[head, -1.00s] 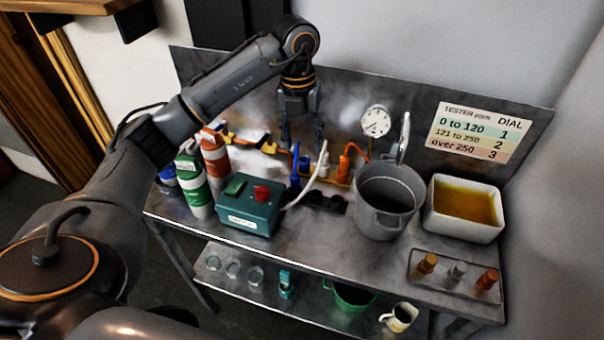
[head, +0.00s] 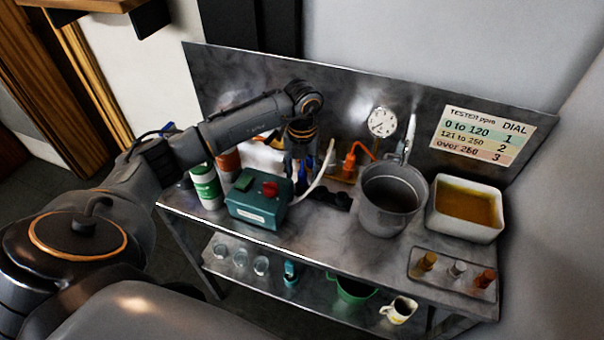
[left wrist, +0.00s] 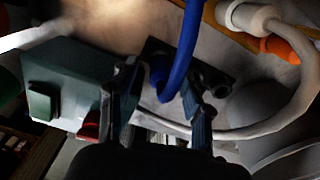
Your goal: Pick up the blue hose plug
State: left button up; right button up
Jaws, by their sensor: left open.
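The blue hose plug (left wrist: 158,78) is on the end of a thick blue hose (left wrist: 190,35) in the left wrist view. My left gripper (left wrist: 160,88) is open, with one finger on either side of the blue plug. I cannot tell whether either finger touches it. In the head view my left gripper (head: 302,180) points down behind the teal box, and its fingers mostly hide the blue plug. My right gripper is not in view.
The teal box (head: 255,208) with green and red switches stands close by, left of the gripper. A white hose (head: 317,176) and an orange plug (head: 350,163) are to the right. Farther right are a grey pot (head: 388,205) and a white basin (head: 462,228).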

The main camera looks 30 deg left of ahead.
pick_arm(q)
jog(key=shift+f, duration=0.7)
grip_shut()
jog(key=shift+r, duration=0.2)
